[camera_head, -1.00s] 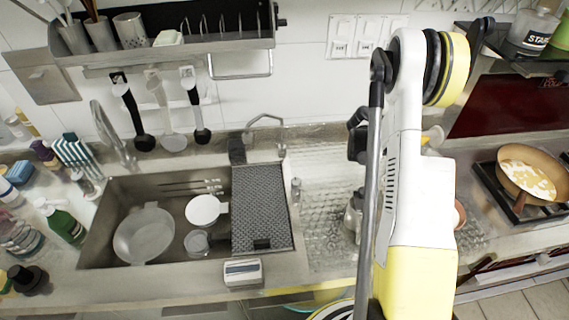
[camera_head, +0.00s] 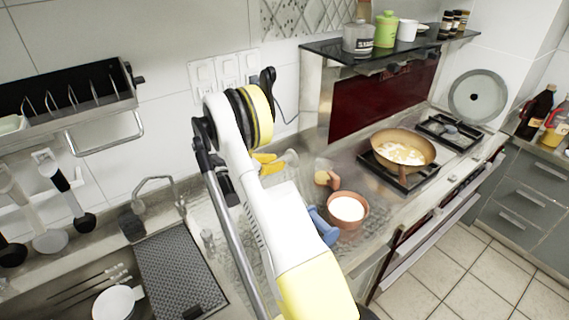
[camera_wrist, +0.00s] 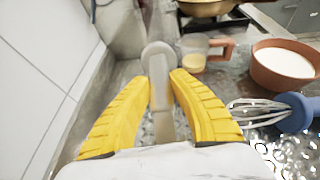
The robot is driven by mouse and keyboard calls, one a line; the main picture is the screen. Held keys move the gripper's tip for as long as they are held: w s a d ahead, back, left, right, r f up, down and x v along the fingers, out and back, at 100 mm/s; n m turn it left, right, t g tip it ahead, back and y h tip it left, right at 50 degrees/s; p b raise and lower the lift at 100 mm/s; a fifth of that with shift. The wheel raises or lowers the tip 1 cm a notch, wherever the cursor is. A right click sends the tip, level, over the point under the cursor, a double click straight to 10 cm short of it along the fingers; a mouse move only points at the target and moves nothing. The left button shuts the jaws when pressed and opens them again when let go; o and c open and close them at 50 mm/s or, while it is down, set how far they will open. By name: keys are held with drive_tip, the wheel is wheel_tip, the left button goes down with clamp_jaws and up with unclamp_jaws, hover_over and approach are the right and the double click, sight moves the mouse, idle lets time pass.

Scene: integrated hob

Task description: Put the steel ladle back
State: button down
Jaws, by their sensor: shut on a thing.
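My gripper (camera_wrist: 162,80) has two yellow fingers that close on a pale grey utensil (camera_wrist: 158,60), which I take to be the steel ladle. Its rounded end points away from me and its narrow shaft runs back between the fingers. In the head view my gripper (camera_head: 263,163) is over the counter near the wall, mostly behind my arm. A pale piece beside it may be the ladle, but I cannot tell its shape there. Several utensils, including a black-headed one (camera_head: 83,222), hang on the wall at the left.
A whisk (camera_wrist: 262,112) with a blue handle, a terracotta bowl (camera_head: 349,209) and a measuring cup (camera_wrist: 194,52) stand close on the right. A pan (camera_head: 402,148) sits on the hob beyond. The tiled wall (camera_wrist: 40,80) is close on the left; the sink (camera_head: 70,290) is at lower left.

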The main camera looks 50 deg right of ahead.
drive_tip(key=w+a+f+b, duration=0.1)
drive_tip(key=w+a+f, duration=0.1)
drive_tip(key=w, duration=0.1)
drive_tip(key=shift+a+f, duration=0.35)
drive_tip(key=shift+f, duration=0.05)
wheel_tip(320, 180, down, 3)
drive_tip(key=shift+w+a+r+b, duration=0.1)
drive_tip(key=shift+a+r+b, duration=0.1)
drive_tip(key=shift+b, duration=0.7)
drive_tip(key=shift+d+f, duration=0.1)
drive_tip(key=shift+f, duration=0.3)
drive_tip(key=c, duration=1.3)
unclamp_jaws()
drive_tip(key=shift+f+b, duration=0.1)
drive_tip(key=shift+b, duration=0.2)
drive_tip(key=shift+o, duration=0.2)
drive_tip(key=shift+a+p, duration=0.25)
drive_tip(key=shift+p, duration=0.25)
drive_tip(key=p+v, duration=0.3)
drive_tip(key=v, duration=0.7)
drive_tip(key=shift+w+r+p, duration=0.2)
drive_tip(key=shift+w+p, duration=0.1)
drive_tip(key=shift+w, duration=0.05)
